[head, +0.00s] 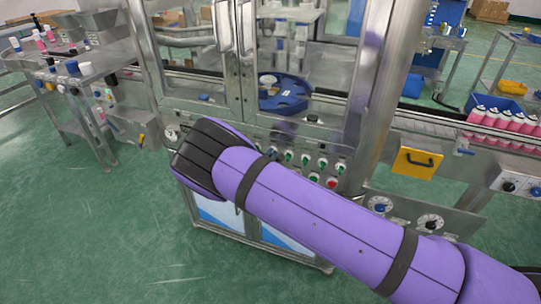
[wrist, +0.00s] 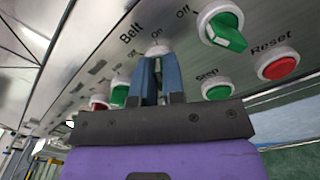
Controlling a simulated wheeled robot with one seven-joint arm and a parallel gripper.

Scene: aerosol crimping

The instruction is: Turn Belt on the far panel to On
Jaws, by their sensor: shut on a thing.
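In the wrist view the Belt switch (wrist: 157,46) is a knob with a pale rim on a metal panel (wrist: 85,58). "Belt" is printed above it, and "Off" and "On" stand around its rim. My gripper (wrist: 158,60) is shut on this knob, with blue-grey fingers on both sides. The fingers hide the knob's handle, so I cannot tell which mark it points at. In the head view my purple arm covers the gripper and the Belt switch.
A green selector (wrist: 222,28), a green Step button (wrist: 216,89) and a red Reset button (wrist: 277,65) sit right of the fingers. More buttons sit to the left. The head view shows a yellow handle plate (head: 416,163) and pink cans (head: 500,122) at right.

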